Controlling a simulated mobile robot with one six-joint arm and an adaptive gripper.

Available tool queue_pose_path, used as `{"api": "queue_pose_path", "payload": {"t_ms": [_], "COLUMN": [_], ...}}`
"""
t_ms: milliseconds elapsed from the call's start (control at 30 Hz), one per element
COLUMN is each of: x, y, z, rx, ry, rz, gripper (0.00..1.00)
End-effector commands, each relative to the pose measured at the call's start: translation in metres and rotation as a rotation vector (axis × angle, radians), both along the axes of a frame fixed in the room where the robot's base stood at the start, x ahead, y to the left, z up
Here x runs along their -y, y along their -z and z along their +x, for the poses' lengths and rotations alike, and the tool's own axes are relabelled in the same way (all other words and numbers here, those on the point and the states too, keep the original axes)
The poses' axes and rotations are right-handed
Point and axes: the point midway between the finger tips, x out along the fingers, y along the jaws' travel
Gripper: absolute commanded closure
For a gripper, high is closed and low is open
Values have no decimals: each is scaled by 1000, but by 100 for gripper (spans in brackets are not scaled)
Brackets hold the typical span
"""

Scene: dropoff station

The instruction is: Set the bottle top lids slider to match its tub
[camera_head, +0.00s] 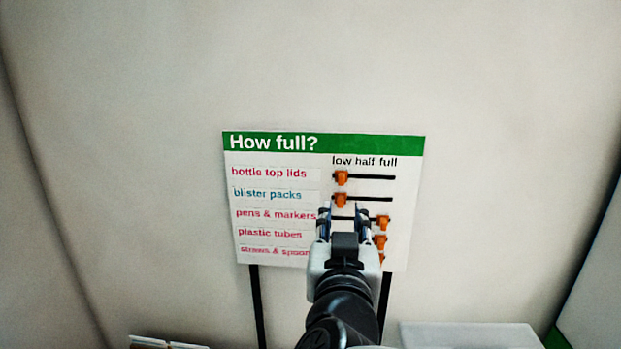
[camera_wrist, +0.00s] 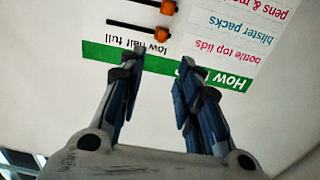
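The "How full?" board (camera_head: 290,143) shows rows of labels and orange sliders on dark slots. The bottle top lids slider (camera_head: 341,178) sits at the left end of its slot, under "low"; it also shows in the wrist view (camera_wrist: 162,34), where the board appears upside down. My gripper (camera_head: 343,208) is in front of the lower middle of the board, below that slider in the head view. In the wrist view (camera_wrist: 157,72) its fingers are apart with nothing between them. The lids tub and its contents cannot be made out.
The blister packs slider (camera_head: 341,199) is also at low, just above my fingertips. The pens & markers slider (camera_head: 382,222) and plastic tubes slider (camera_head: 379,242) are at the right. The lowest slider is partly hidden by my arm. A pale box (camera_head: 470,335) stands lower right.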

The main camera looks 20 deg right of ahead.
Motion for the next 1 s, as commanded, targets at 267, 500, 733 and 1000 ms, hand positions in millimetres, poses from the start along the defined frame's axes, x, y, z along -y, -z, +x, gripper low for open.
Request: {"api": "queue_pose_path", "payload": {"t_ms": [267, 500, 733, 1000], "x": [16, 27, 43, 59], "y": [-5, -5, 1, 0], "z": [35, 62, 100, 140], "rx": [-7, -7, -2, -1], "ry": [3, 1, -1, -4], "rz": [-2, 1, 4, 4], "gripper": [68, 68, 68, 68]}}
